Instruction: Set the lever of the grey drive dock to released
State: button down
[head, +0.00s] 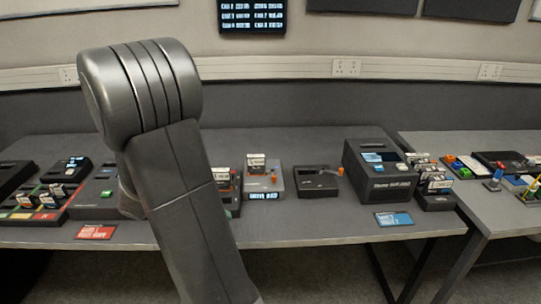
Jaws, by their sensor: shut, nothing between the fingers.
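A grey dock (284,184) stands on the long table, just right of my arm. It has a lit label on its front, too small to read surely. A light-coloured block with dark markings (256,161) sits on its top. A small orange part (274,179) shows at its right side; it may be the lever, but I cannot tell its setting. My arm crosses the left half of the view in front of the table. My gripper is not in view.
A flat black box (316,184) with an orange-tipped part stands right of the dock. Farther right is a larger dark machine (380,178). A blue card (394,219) and a red card (96,232) lie near the front edge. Bare tabletop (300,222) lies before the dock.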

aim_at(273, 177)
jog(key=i+l, duration=0.1)
jog(key=i, duration=0.3)
jog(key=i+l, duration=0.1)
jog(key=i, duration=0.3)
jog(key=z, duration=0.05)
